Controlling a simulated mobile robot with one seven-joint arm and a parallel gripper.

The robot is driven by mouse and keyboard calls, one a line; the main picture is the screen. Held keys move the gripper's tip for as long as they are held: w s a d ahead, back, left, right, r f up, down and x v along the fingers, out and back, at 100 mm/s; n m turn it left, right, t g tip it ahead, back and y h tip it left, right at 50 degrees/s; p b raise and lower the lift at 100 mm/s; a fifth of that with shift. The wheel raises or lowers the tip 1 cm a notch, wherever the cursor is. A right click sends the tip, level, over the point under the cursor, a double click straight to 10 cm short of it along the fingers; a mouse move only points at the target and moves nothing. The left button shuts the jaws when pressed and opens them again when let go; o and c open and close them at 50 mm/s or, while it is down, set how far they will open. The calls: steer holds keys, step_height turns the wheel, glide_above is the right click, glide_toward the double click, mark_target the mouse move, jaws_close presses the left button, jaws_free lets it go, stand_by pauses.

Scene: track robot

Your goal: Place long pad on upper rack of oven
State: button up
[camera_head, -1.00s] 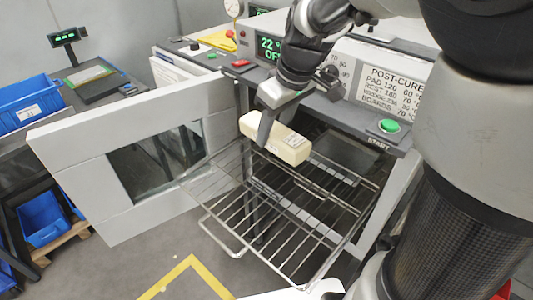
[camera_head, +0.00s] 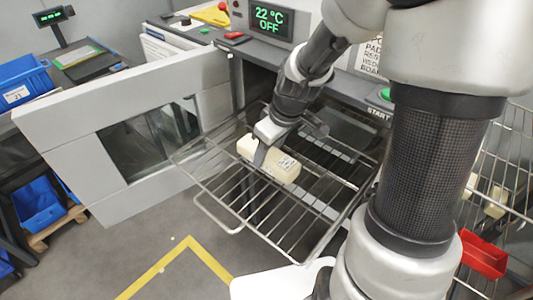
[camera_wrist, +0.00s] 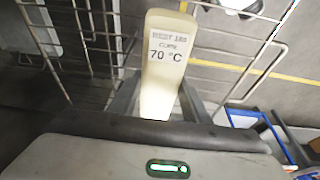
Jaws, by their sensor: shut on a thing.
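The long pad (camera_head: 283,168) is a cream block with a printed label. In the wrist view the pad (camera_wrist: 166,50) reads "70 °C" and extends out from between the fingers. My gripper (camera_head: 262,147) is shut on it from above, and its fingers also show in the wrist view (camera_wrist: 158,103). The upper rack (camera_head: 235,198) is a wire shelf pulled out in front of the oven (camera_head: 240,47). The pad lies low over the rack's back part, roughly level; I cannot tell whether it touches the wires.
The oven door (camera_head: 75,150) stands open at the left. The front part of the rack is bare. A wire trolley (camera_head: 495,165) with cream blocks and a red bin (camera_head: 482,255) stands at the right. Blue bins (camera_head: 38,205) are at the far left.

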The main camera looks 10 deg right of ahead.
steer(key=shift+f, duration=0.75)
steer(key=shift+f, duration=0.2)
steer(key=o, duration=1)
steer(key=shift+o, duration=0.2)
steer(key=shift+r, duration=0.1)
steer(key=shift+d+r, duration=0.1)
steer(key=shift+r, duration=0.5)
steer(key=p+v, duration=0.1)
steer(key=v, duration=1)
steer(key=shift+s+p, duration=0.15)
steer(key=shift+p, duration=0.25)
